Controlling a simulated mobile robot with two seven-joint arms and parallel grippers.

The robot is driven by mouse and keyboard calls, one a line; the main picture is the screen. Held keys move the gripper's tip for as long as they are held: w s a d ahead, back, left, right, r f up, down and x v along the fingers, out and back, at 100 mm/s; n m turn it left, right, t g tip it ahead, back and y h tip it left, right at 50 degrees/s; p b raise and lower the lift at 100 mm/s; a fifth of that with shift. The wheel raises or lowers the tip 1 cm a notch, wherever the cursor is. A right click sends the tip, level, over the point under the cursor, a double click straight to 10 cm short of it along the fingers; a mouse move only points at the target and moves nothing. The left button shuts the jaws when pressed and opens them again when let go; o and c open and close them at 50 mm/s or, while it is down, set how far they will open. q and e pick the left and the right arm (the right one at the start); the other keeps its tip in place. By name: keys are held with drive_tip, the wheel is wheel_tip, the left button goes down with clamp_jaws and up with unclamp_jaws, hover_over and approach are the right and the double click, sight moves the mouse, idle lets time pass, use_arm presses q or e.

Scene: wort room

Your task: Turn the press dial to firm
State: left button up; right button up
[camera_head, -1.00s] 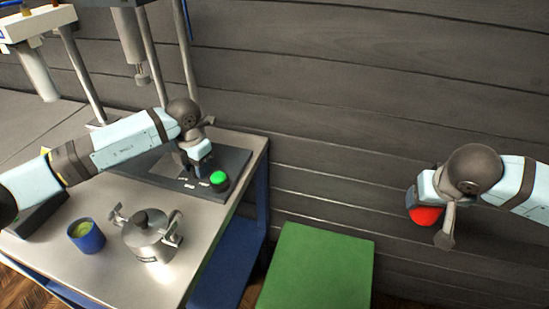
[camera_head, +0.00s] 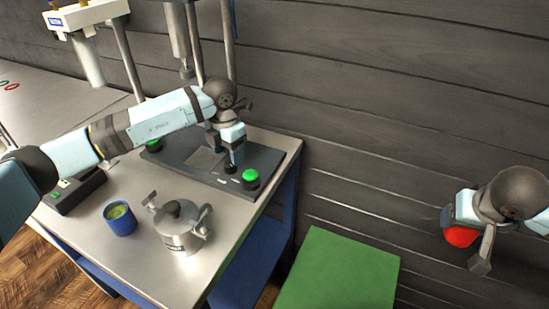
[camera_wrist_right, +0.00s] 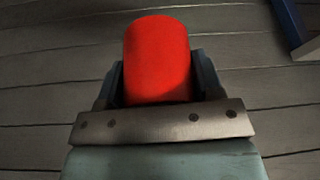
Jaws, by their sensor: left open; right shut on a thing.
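The press dial (camera_head: 230,169) is a small black knob on the dark press base (camera_head: 188,171), just left of a green button (camera_head: 251,177). My left gripper (camera_head: 236,160) points down right at the dial, its jaws open. I cannot tell whether its fingers touch the dial or stand around it, and the dial's setting is too small to read. My right gripper (camera_head: 466,232) is shut on a red cylinder (camera_head: 460,237), held off to the right away from the table. The red cylinder (camera_wrist_right: 157,60) also fills the jaws in the right wrist view.
A steel pot (camera_head: 181,228) with a lid and a blue cup (camera_head: 121,219) stand on the steel table (camera_head: 90,240) in front of the press. A second green button (camera_head: 153,145) is on the base's far left. A green block (camera_head: 340,275) stands right of the table.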

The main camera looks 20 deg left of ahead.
sight(230, 163)
use_arm(q)
wheel_tip(230, 163, up, 8)
idle(0.7)
